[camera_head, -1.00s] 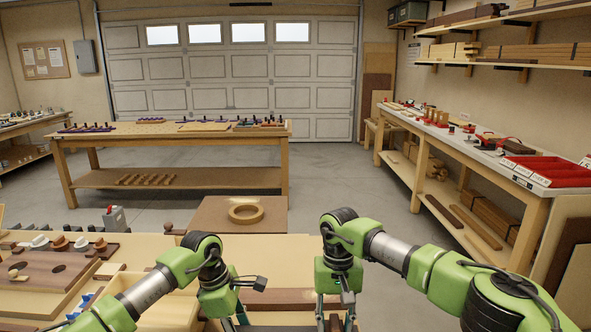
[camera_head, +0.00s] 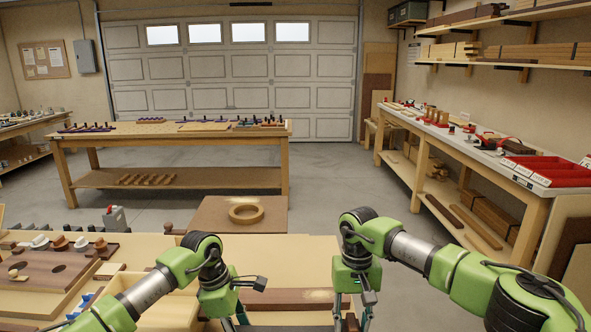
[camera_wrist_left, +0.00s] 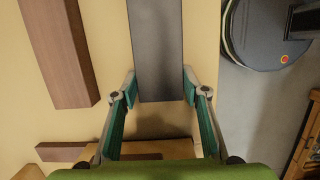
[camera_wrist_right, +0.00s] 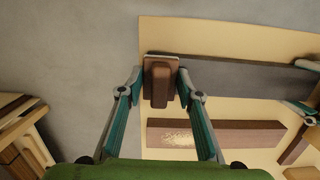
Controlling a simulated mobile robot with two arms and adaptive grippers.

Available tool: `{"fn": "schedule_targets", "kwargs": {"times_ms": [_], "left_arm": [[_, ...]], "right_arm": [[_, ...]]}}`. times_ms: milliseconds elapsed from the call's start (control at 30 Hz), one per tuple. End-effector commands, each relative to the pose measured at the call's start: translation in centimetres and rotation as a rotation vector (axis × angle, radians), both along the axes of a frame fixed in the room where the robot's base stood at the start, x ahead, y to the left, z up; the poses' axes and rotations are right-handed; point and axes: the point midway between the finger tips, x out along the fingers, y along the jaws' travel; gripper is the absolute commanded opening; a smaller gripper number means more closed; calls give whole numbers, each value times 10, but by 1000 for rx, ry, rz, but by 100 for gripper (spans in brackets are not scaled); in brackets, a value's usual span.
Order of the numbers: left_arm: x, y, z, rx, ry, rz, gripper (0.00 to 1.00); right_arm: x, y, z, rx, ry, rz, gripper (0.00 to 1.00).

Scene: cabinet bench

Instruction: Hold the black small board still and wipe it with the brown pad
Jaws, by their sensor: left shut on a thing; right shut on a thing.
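The black small board (camera_wrist_left: 155,50) lies along the bench's near edge. In the left wrist view its end is between the fingers of my left gripper (camera_wrist_left: 155,95), which is shut on it. The board also shows in the right wrist view (camera_wrist_right: 250,78). My right gripper (camera_wrist_right: 160,90) is shut on the brown pad (camera_wrist_right: 161,82). The pad is at the board's other end, overlapping that end in the view; I cannot tell whether it presses on the surface. In the head view my left gripper (camera_head: 238,322) is left of my right gripper (camera_head: 353,318).
A brown board with a pale patch (camera_wrist_right: 215,135) lies parallel beside the black board. A holed brown board with knobs (camera_head: 60,265) is at the left. Open floor lies beyond the bench's near edge.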

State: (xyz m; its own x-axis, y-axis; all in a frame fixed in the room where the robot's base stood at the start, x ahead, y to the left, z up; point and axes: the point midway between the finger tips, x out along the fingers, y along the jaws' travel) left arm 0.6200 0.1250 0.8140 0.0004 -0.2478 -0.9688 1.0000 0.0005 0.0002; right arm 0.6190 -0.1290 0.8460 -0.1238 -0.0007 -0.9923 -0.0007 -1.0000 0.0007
Motion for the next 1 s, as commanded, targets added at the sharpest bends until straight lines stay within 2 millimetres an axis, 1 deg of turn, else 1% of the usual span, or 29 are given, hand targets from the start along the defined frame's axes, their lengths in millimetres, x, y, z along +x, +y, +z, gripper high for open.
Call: {"fn": "schedule_targets", "kwargs": {"times_ms": [167,267,600,867,1000], "left_arm": [[0,0,0,1,0,0,22],[0,0,0,1,0,0,22],[0,0,0,1,1,-1,22],[0,0,0,0,1,-1,22],[0,0,0,0,1,-1,22]], "right_arm": [[0,0,4,1,-1,0,5],[1,1,11,1,-2,1,5],[1,0,45,0,-2,0,5],[0,0,55,1,-1,-1,5],[1,1,67,1,-2,0,5]]}}
